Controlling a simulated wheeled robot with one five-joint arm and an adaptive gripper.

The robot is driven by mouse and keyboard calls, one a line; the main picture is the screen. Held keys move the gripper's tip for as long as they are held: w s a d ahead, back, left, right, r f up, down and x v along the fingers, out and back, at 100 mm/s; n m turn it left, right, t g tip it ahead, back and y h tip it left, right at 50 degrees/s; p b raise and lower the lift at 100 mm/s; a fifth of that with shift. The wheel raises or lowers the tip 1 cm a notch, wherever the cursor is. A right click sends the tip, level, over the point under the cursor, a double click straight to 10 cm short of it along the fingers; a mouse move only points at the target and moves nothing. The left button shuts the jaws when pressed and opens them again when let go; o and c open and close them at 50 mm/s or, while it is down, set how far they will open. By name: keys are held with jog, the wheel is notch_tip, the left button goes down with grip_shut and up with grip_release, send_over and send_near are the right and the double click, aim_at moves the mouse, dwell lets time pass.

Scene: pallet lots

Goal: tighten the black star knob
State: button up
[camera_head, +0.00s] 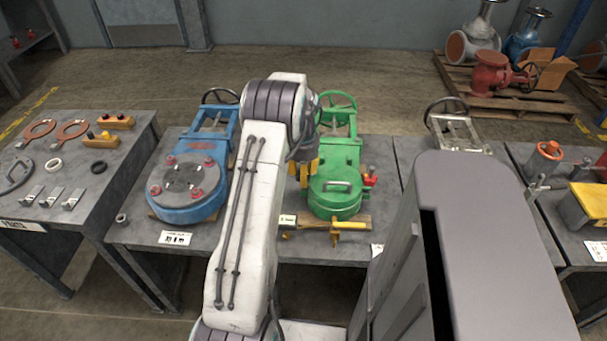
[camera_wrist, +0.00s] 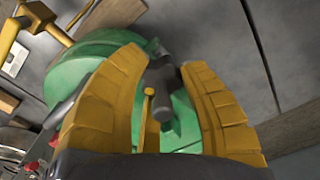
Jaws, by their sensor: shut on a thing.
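My gripper (camera_head: 303,176) is at the left side of the green valve (camera_head: 338,190), on the middle bench. In the wrist view, the two yellow fingers of my gripper (camera_wrist: 162,62) close from both sides on a dark knob-like piece (camera_wrist: 162,82). I take it for the black star knob; its star shape is not clear. The green valve body (camera_wrist: 105,48) lies behind and around it. A thin yellow rod (camera_wrist: 148,105) stands between the fingers. The knob is hidden behind my gripper in the head view.
A blue valve (camera_head: 187,208) stands to the left. A side table (camera_head: 60,205) holds loose parts. A yellow-topped box (camera_head: 590,200) stands far right.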

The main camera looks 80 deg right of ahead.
jog(key=shift+w+a+f, duration=0.15)
jog(key=shift+a+f, duration=0.1)
jog(key=shift+a, duration=0.1)
jog(key=o, duration=1.2)
jog(key=shift+d+r, duration=0.1)
jog(key=shift+r, duration=0.1)
jog(key=shift+d+r, duration=0.1)
jog(key=shift+r, duration=0.55)
notch_tip(320, 180, up, 11)
jog(key=shift+f, duration=0.2)
